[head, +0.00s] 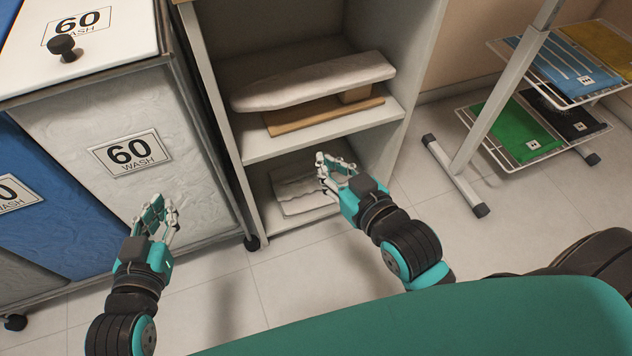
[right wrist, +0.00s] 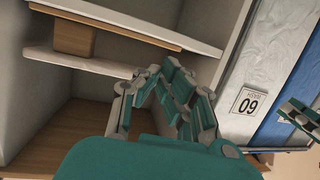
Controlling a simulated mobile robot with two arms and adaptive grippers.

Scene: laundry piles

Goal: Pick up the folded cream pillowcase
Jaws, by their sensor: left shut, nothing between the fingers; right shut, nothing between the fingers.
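A pale folded cloth, which looks like the cream pillowcase (head: 292,190), lies flat on the bottom shelf of the open cabinet in the head view. Its right side is partly hidden behind my right gripper (head: 335,168). That gripper is shut and empty, in front of the cabinet's lower opening; I cannot tell how far it is from the cloth. It also shows in the right wrist view (right wrist: 168,88), where I cannot make out the cloth. My left gripper (head: 160,214) is shut and empty, in front of the laundry bins.
A padded sleeve board (head: 315,82) on a wooden base sits on the cabinet's middle shelf (head: 290,146), above the cloth. Laundry bins with 60 wash labels (head: 132,152) stand at left. A wire rack (head: 503,158) with coloured items stands at right. Tiled floor lies clear between.

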